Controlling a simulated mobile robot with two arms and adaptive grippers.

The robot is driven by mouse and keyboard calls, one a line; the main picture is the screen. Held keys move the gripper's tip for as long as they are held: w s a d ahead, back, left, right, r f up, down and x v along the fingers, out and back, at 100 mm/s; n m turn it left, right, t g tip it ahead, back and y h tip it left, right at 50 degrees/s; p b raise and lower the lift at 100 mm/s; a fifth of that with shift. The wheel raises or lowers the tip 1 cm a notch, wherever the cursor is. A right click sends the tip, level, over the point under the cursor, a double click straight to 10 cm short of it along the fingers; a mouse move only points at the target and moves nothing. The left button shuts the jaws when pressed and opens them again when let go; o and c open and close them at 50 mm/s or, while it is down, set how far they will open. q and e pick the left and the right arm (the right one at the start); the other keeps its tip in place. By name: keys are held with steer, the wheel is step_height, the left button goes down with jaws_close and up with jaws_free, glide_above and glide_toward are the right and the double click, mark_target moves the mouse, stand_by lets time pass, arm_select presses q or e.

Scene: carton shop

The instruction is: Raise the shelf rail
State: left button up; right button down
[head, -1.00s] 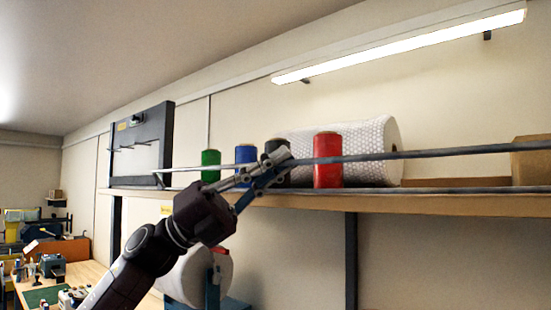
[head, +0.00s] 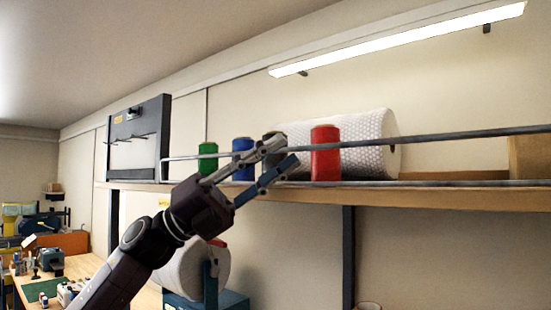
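The shelf rail (head: 450,136) is a thin grey bar running along the front of the high shelf (head: 420,198), above its front edge. At its left end it bends down toward the shelf. The rail passes in front of the spools. My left gripper (head: 286,152) reaches up from the lower left to the rail near the black spool. Its two fingers are spread apart, with the rail close to the tips. I cannot tell whether either finger touches the rail. My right gripper is out of view.
Behind the rail stand a green spool (head: 208,158), a blue spool (head: 243,160), a black spool partly hidden by my gripper, and a red spool (head: 325,154). A bubble-wrap roll (head: 375,140) lies behind them. A cardboard box (head: 530,157) is at right.

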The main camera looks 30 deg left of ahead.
arm_select(q)
steer(key=shift+s+a, duration=0.1)
steer(key=v, duration=1.1)
steer(key=shift+a+f, duration=0.25)
steer(key=shift+a, duration=0.1)
stand_by(0.6)
